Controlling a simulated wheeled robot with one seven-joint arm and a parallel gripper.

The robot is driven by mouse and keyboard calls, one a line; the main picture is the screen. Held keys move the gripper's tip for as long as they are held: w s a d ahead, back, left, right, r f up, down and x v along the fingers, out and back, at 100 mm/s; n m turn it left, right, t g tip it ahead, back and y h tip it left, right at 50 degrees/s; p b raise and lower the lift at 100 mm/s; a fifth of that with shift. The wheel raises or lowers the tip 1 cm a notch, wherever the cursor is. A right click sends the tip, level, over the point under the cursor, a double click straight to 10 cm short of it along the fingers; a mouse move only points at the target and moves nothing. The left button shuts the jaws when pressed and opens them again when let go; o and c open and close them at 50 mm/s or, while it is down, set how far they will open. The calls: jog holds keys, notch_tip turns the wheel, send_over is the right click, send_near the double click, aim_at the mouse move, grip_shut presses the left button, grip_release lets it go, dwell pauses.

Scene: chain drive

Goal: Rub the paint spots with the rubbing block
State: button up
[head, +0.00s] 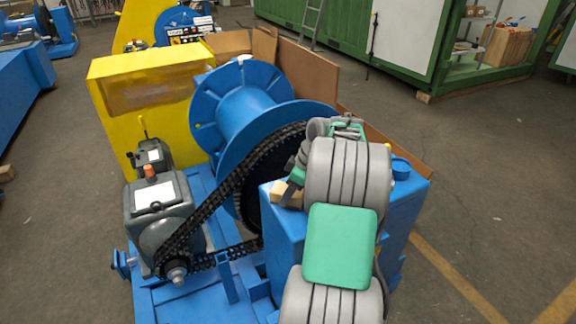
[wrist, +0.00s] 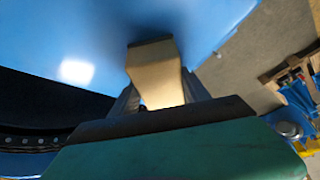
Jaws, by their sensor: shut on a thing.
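The rubbing block (head: 278,190) is a tan block beside the blue housing. In the wrist view the block (wrist: 156,78) has a dark strip at its far end. My gripper (head: 290,192) is shut on it, and the fingers show partly in the wrist view (wrist: 155,100). The block's dark end is at or very close to a blue surface (wrist: 120,25); I cannot tell whether it touches. A pale bright patch (wrist: 76,71) lies on that surface, left of the block; it may be a paint spot or a reflection. I make out no clear paint spots in the head view.
A black chain (head: 215,205) runs from the grey motor (head: 160,215) up around the large sprocket beside the blue drum (head: 245,110). A yellow cabinet (head: 140,95) stands at the left. The floor (head: 490,190) at the right is open.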

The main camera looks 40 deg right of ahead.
notch_tip(320, 180, up, 4)
jog(key=shift+w+p, duration=0.15)
jog(key=shift+p, duration=1.05)
jog(key=shift+d+r+p, duration=0.15)
jog(key=shift+r+p, duration=1.5)
jog(key=shift+r, duration=0.45)
